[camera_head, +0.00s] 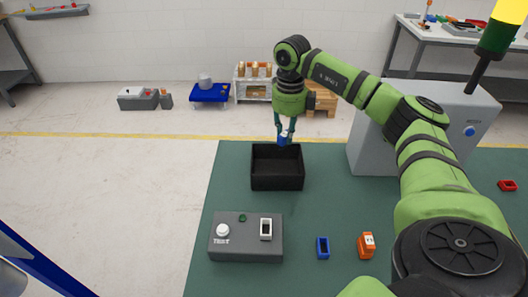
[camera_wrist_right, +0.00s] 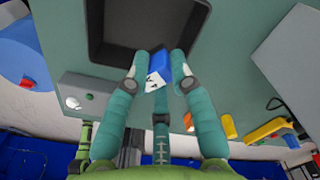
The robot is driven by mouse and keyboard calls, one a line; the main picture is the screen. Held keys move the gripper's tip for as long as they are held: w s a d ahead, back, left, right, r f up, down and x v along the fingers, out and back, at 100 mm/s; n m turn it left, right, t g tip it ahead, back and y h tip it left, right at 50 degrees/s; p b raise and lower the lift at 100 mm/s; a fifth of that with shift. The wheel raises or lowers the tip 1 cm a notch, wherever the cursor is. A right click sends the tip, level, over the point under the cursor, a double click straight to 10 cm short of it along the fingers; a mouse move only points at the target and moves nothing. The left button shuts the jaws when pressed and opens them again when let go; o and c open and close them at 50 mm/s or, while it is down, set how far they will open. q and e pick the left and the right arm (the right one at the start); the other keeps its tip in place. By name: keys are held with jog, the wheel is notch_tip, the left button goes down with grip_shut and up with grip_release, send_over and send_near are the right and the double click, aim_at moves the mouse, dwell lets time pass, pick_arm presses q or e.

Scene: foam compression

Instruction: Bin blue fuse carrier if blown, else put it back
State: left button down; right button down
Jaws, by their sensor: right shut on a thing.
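My right gripper (camera_head: 285,133) is shut on the blue fuse carrier (camera_head: 283,140), above the far side of the black bin (camera_head: 276,184). In the right wrist view the carrier (camera_wrist_right: 160,63) sits between the fingers (camera_wrist_right: 158,72), with a white label with dark marks on one end. The bin (camera_wrist_right: 190,52) lies beyond it there and looks empty. A blue holder (camera_head: 323,247) with a dark opening stands on the table. My left gripper is out of view.
An orange fuse carrier (camera_head: 367,245) stands right of the blue holder. A red holder (camera_head: 508,186) is at the far right. A grey cabinet (camera_head: 370,144) with a signal tower stands behind my right arm. The green table (camera_head: 325,195) is clear between bin and holders.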

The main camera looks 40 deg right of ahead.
aim_at(286, 146)
jog(key=shift+s+d+f+b, duration=0.15)
jog(key=shift+f+b, duration=0.25)
jog(key=shift+f, duration=0.2)
notch_tip(286, 146, down, 3)
jog(key=b, duration=0.2)
jog(key=shift+b, duration=0.35)
jog(key=shift+f+b, duration=0.6)
jog(key=shift+f, duration=0.1)
jog(key=c, duration=1)
grip_release()
jog(key=shift+r, duration=0.15)
notch_tip(286, 146, up, 12)
jog(key=shift+f, duration=0.1)
